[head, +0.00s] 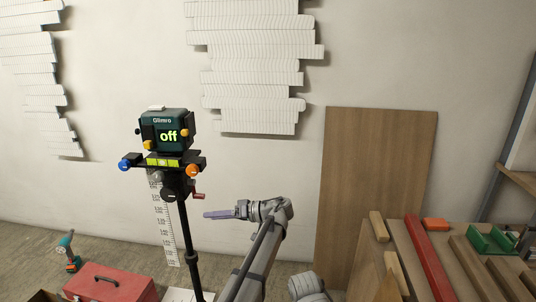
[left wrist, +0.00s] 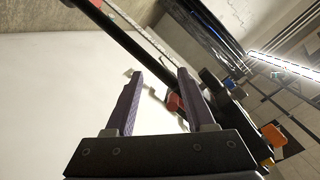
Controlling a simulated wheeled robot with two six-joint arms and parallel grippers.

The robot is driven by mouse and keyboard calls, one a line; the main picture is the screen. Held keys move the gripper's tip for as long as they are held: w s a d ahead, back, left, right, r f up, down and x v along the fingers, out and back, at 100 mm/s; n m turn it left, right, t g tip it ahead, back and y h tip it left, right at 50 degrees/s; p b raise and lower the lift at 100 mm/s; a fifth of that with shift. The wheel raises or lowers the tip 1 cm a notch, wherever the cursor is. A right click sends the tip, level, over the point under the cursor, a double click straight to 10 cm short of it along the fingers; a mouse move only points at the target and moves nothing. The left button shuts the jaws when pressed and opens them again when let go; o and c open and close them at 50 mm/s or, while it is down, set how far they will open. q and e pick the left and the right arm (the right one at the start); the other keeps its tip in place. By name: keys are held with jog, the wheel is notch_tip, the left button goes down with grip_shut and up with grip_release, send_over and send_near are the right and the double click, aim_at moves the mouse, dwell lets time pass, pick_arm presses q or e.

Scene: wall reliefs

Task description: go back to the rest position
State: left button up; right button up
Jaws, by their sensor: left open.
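My left gripper (head: 207,214) is in the middle of the head view, pointing left towards the tripod. In the left wrist view its two purple fingers (left wrist: 160,74) stand apart with nothing held between them. The red crank handle (head: 198,196) of the tripod is just above the fingertips in the head view. In the left wrist view the red crank knob (left wrist: 173,102) appears between the fingers, beyond them; I cannot tell the exact gap. My right gripper is not in view.
A dark green laser device (head: 166,133) showing "off" stands on a black tripod (head: 188,235). A white ruled staff (head: 163,225) stands behind it. A red toolbox (head: 110,286) and a teal drill (head: 69,252) are lower left. A bench with timber (head: 425,255) is at right.

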pick_arm(q)
jog(key=s+a+f+m+h, duration=0.2)
jog(key=s+f+m+h, duration=0.4)
jog(key=s+f, duration=0.6)
jog(key=s+d+f+m+h, duration=0.3)
jog(key=s+d+f+h, duration=0.2)
jog(key=s+d+h, duration=0.5)
jog(key=s+d+r+m+p, duration=0.1)
jog(key=s+d+r+p, duration=0.1)
jog(key=r+p, duration=0.4)
jog(key=s+d+r+m+y+p, duration=0.1)
jog(key=s+d+r+p, duration=0.1)
jog(key=d+r+p, duration=0.2)
jog(key=s+d+r+m+p, duration=0.1)
jog(key=s+d+r+p, duration=0.2)
jog(key=r+p, duration=0.6)
jog(key=shift+d+r+m+g+y+p, duration=0.3)
jog(key=shift+d+g+p, duration=0.1)
jog(key=shift+d, duration=0.05)
